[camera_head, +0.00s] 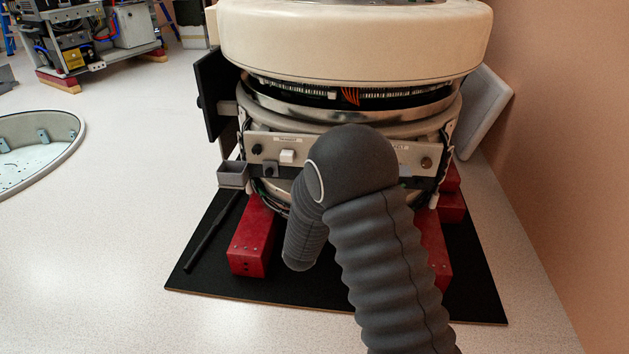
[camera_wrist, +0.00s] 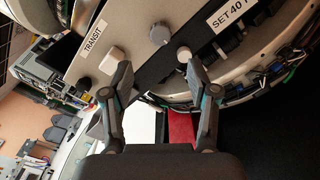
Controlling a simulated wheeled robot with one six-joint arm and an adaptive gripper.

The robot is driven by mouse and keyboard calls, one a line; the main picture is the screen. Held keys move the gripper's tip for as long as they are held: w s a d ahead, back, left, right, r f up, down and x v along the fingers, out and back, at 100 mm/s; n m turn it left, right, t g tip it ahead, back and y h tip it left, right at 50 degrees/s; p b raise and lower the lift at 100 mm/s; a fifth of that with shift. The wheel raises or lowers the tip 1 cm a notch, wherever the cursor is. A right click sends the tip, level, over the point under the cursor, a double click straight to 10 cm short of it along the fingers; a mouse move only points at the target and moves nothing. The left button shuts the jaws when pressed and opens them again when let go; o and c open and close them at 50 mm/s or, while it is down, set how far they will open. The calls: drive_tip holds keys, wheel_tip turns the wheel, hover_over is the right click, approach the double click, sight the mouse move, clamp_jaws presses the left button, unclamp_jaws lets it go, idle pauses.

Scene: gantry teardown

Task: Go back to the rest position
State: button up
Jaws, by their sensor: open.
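My gripper (camera_wrist: 160,92) is open and empty in the wrist view, its two fingers apart in front of a control panel (camera_wrist: 147,52). The panel carries a "TRANSIT" label, a pale square switch (camera_wrist: 113,57), a grey knob (camera_wrist: 161,33) and a small round button (camera_wrist: 184,53). Whether a fingertip touches the panel I cannot tell. In the head view my dark ribbed arm reaches up to the gantry (camera_head: 355,45) and hides part of its panel. My gripper is hidden behind the arm there. The pale switch also shows in the head view (camera_head: 287,156).
The gantry rests on red blocks (camera_head: 252,240) over a black mat (camera_head: 310,290). A small grey open box (camera_head: 233,174) sits at the panel's left, with a black bar (camera_head: 212,232) on the mat below. A round cover (camera_head: 40,145) lies at left. Pale floor is clear between.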

drive_tip(key=shift+s, duration=0.85)
